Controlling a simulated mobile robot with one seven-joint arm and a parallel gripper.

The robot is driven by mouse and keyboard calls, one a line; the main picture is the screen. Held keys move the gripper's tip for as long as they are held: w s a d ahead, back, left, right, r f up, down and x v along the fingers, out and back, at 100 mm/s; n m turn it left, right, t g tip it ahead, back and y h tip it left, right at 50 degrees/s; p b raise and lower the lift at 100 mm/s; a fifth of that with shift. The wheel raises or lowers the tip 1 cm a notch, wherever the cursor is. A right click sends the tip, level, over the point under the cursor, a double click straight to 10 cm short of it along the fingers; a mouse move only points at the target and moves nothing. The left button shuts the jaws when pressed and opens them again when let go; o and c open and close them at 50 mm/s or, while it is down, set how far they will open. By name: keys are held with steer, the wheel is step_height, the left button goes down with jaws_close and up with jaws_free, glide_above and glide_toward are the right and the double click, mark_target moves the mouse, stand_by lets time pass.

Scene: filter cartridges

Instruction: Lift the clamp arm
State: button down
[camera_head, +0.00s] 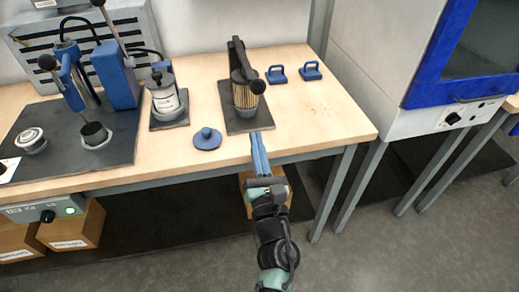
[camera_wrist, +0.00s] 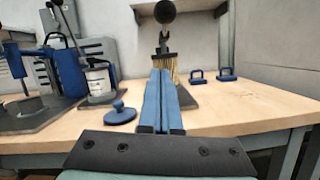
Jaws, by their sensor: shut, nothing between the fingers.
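The clamp arm (camera_head: 239,62) is a dark bar on a fixture at the middle back of the table, with a black ball knob (camera_head: 258,87) at its near end. The knob also shows at the top of the wrist view (camera_wrist: 165,12). Below it stands a pleated yellowish filter cartridge (camera_head: 243,98) on a dark base plate (camera_head: 248,125). My gripper (camera_head: 255,137) has long blue fingers, shut and empty, near the table's front edge. In the wrist view my fingers (camera_wrist: 161,74) point at the fixture, below the knob, and hide part of the cartridge.
A blue round lid with a knob (camera_head: 207,138) lies left of the fixture. Two blue handled pieces (camera_head: 276,75) (camera_head: 311,70) lie back right. A canister (camera_head: 165,100) and a press station (camera_head: 95,95) stand left. The table's front right (camera_head: 320,125) is clear.

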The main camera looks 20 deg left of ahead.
steer(key=w+a+r+p, duration=0.2)
steer(key=w+r+p, duration=0.1)
steer(key=w+r, duration=0.1)
steer(key=shift+w+r, duration=0.4)
steer(key=shift+r, duration=0.35)
steer(key=shift+r, duration=0.1)
